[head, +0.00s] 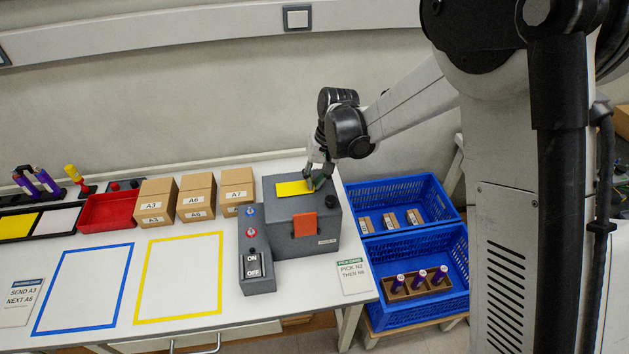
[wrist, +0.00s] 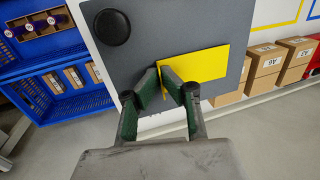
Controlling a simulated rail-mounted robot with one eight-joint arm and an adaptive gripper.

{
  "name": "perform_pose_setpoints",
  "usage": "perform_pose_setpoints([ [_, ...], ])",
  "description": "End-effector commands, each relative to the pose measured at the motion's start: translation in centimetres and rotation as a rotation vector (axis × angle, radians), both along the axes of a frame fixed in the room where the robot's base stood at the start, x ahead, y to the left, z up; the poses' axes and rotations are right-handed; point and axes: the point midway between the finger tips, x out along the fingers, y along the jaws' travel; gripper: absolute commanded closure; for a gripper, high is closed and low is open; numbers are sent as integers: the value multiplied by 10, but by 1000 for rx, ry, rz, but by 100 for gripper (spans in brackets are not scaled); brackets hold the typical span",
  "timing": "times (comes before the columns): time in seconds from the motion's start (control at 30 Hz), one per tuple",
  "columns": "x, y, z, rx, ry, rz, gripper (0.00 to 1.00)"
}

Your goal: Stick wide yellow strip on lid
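The wide yellow strip (head: 293,188) lies flat against or just over the grey lid (head: 285,206) of the box on the table; any small gap cannot be told. My gripper (head: 313,182) is at the strip's right end in the head view. In the wrist view, the green fingers of my gripper (wrist: 164,76) are close together with the near end of the yellow strip (wrist: 205,65) between them. The grey lid (wrist: 150,45) shows around the strip, with a round black knob (wrist: 112,27) on it.
An orange label (head: 305,224) is on the box front. A switch box (head: 256,270) with ON and OFF marks stands at its left. Cardboard boxes (head: 196,196) and a red tray (head: 106,211) are further left. Blue crates (head: 408,243) stand right, below the table. Outlined areas (head: 180,276) are empty.

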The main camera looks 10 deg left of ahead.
Motion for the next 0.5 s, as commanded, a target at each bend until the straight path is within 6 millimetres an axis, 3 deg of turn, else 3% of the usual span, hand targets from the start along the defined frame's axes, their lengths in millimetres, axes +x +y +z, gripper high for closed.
perform_pose_setpoints([
  [0.5, 0, 0, -4, 0, 0, 0, 100],
])
